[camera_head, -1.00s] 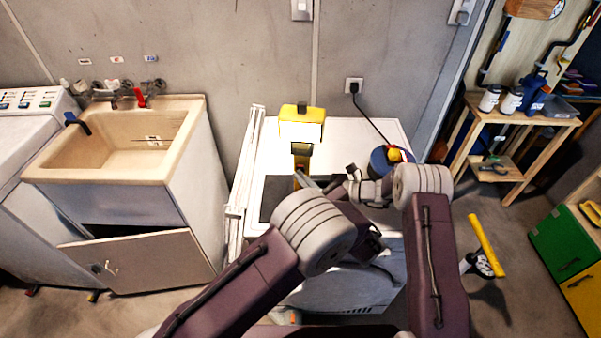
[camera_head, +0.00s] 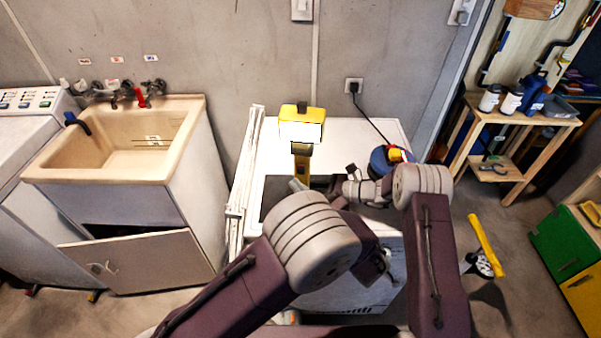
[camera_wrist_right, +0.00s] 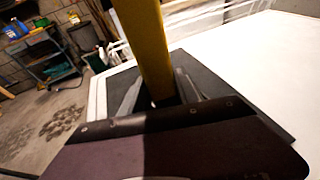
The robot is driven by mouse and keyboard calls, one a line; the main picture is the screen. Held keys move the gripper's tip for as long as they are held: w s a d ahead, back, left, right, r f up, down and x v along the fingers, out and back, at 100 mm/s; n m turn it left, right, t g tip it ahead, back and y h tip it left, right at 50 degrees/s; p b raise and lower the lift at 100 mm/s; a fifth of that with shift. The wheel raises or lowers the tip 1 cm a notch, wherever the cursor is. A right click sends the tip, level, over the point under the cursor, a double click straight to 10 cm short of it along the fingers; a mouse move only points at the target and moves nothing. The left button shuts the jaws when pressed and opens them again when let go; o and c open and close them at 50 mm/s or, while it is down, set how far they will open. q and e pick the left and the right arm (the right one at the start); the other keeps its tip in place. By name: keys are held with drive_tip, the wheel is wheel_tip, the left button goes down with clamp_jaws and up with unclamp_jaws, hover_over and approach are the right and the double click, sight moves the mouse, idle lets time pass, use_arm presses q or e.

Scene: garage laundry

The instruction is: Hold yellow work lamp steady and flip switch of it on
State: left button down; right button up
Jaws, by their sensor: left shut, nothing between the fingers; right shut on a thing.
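The yellow work lamp (camera_head: 301,114) stands upright on the white-topped unit, its pale front panel facing me. Its yellow post (camera_head: 301,170) runs down from a dark piece below the head. My right gripper is shut on the post; in the right wrist view the fingers (camera_wrist_right: 160,98) sit either side of the yellow post (camera_wrist_right: 146,45). My left gripper (camera_head: 297,186) is shut and empty, its tip close to the lower post; whether it touches is unclear. My arms partly hide the lamp's base, and I cannot make out the switch position.
The white top (camera_head: 355,145) is clear behind the lamp. A blue, red and yellow object (camera_head: 384,160) lies to its right, near a black cable from the wall socket (camera_head: 353,85). A beige sink (camera_head: 135,152) stands left and a wooden shelf (camera_head: 515,125) right.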

drive_tip(key=shift+f, duration=0.15)
drive_tip(key=o, duration=1.1)
drive_tip(key=shift+c, duration=0.2)
